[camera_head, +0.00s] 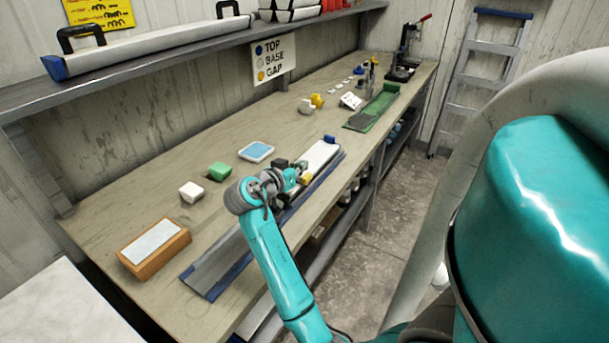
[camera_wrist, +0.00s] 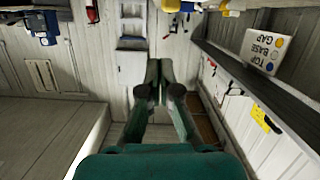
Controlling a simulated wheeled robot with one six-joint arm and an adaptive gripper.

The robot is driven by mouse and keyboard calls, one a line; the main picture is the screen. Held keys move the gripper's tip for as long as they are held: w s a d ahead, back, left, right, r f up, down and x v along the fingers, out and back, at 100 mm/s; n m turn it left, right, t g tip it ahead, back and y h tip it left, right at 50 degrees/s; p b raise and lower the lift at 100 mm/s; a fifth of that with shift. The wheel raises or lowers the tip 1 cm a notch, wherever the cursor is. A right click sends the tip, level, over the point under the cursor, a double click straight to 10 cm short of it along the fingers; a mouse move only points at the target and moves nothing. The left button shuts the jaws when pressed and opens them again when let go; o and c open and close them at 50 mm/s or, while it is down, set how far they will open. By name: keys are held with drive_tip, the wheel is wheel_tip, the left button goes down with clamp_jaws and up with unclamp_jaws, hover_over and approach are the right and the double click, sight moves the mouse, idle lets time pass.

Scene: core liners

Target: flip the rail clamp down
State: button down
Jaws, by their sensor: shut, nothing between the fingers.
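My gripper (camera_head: 299,166) is over the long rail on the bench in the head view. In the wrist view my gripper (camera_wrist: 159,72) shows its two dark fingers together, with nothing between them. The grey rail (camera_head: 222,264) has blue edges and runs along the bench's front side. A white liner (camera_head: 321,154) with a blue end piece lies at its far part. A small yellow part (camera_head: 304,179) sits beside my gripper at the liner's near end; it may be the rail clamp, but my gripper partly covers this spot and its position is unclear.
On the bench (camera_head: 130,200) are an orange block with a pale top (camera_head: 155,247), a white block (camera_head: 191,192), a green block (camera_head: 220,171) and a blue-topped tray (camera_head: 256,151). A green rail (camera_head: 372,110) lies farther back. A shelf (camera_head: 150,62) overhangs the rear.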

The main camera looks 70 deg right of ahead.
drive_tip(key=v, duration=0.8)
drive_tip(key=shift+r, duration=0.1)
idle(0.3)
